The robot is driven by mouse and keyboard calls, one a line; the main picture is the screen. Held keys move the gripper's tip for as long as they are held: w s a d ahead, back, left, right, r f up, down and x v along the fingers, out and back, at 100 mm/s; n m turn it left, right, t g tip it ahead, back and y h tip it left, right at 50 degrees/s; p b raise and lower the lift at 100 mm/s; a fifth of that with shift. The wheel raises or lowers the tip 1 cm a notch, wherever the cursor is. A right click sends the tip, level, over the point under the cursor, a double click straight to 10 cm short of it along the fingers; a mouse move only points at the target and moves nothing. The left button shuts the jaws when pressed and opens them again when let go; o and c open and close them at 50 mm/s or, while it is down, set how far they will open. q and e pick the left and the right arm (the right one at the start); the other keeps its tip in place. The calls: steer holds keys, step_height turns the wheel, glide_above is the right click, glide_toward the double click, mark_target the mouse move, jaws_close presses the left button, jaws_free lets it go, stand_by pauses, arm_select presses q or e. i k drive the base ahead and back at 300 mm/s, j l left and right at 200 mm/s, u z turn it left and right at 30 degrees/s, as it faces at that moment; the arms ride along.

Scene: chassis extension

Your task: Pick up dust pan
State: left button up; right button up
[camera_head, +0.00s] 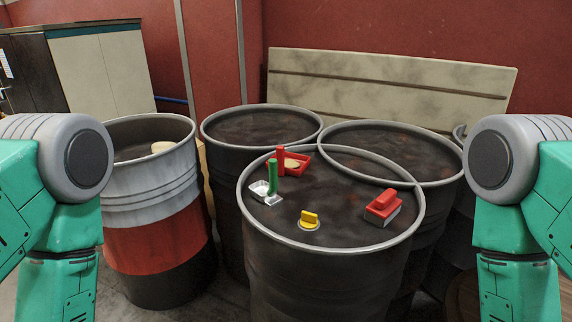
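Two pan-like things stand on top of the front dark barrel (330,251); I cannot tell for sure which is the dust pan. One is a red shallow tray (303,157) with an upright red handle and a beige patch inside, near the barrel's back left rim. The other is a small white tray (260,194) with an upright green handle (272,176), at the left rim. Teal parts of my two arms show at the left and right edges. Both of my grippers are out of view, and neither arm touches anything on the barrel.
A red block-like thing with a white lower part (383,207) and a yellow-handled thing (309,220) also lie on the front barrel. More barrels stand behind it, and a grey and red barrel (154,195) stands at left. A pale board (400,80) leans on the red wall.

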mark_target(291, 163)
steer(key=i+j+z, duration=0.15)
steer(key=j+z, duration=0.2)
steer(key=i+j+z, duration=0.15)
steer(key=j+z, duration=0.6)
steer(key=j, duration=0.2)
